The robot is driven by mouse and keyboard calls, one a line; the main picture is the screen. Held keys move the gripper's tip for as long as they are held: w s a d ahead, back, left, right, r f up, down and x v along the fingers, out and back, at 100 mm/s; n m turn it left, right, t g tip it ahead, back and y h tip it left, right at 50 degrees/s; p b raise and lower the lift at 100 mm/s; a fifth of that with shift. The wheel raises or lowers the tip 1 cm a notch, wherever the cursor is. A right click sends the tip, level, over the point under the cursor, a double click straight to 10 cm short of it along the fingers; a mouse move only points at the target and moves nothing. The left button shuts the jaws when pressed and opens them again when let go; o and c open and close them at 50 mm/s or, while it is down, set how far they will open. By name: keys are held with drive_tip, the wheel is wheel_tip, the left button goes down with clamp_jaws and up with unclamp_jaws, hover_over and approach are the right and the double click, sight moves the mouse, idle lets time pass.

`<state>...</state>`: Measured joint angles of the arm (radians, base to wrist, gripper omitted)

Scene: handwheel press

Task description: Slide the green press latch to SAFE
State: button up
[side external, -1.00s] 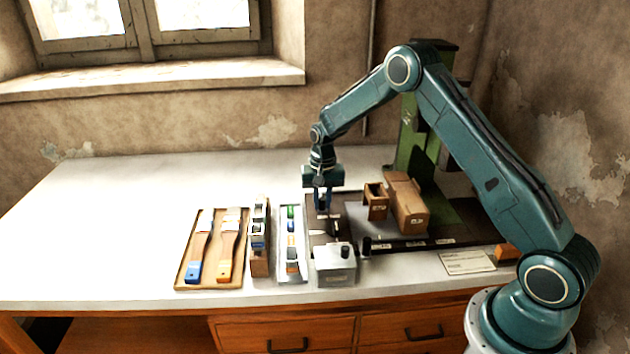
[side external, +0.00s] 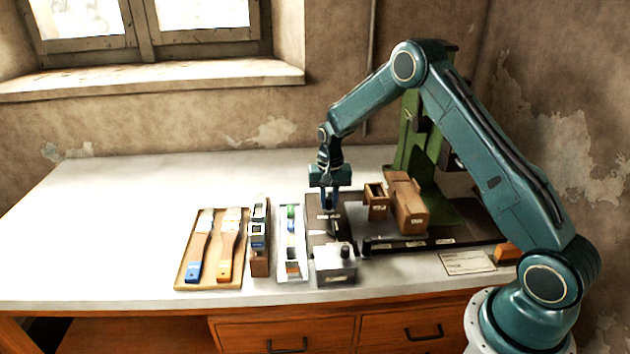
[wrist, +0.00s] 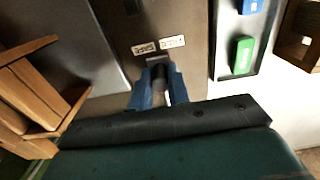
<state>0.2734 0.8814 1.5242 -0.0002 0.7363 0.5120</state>
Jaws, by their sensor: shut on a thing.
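My gripper (side external: 330,204) is low over the dark plate (side external: 316,236) left of the green press (side external: 412,150). In the wrist view, my gripper's blue fingers (wrist: 158,84) are shut on a dark grey latch handle (wrist: 158,72) standing on the brown-grey plate (wrist: 165,18). Two small white labels (wrist: 158,45) lie side by side just beyond the handle; their words are too small to read. The handle itself looks dark, not green. Its foot and any slot under it are hidden by my fingers.
A narrow tray (side external: 292,270) with green and blue pieces lies left of the plate. Further left are a wooden holder (side external: 260,262) and a brush tray (side external: 184,284). A grey box with a knob (side external: 335,268) stands in front; wooden boxes (side external: 407,205) stand right. The table's left is clear.

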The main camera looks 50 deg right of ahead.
drive_tip(key=shift+s+d, duration=0.4)
idle(0.3)
drive_tip(key=o, duration=1.4)
drive_tip(key=shift+o, duration=0.2)
wheel_tip(320, 180, up, 8)
drive_tip(key=shift+r, duration=0.1)
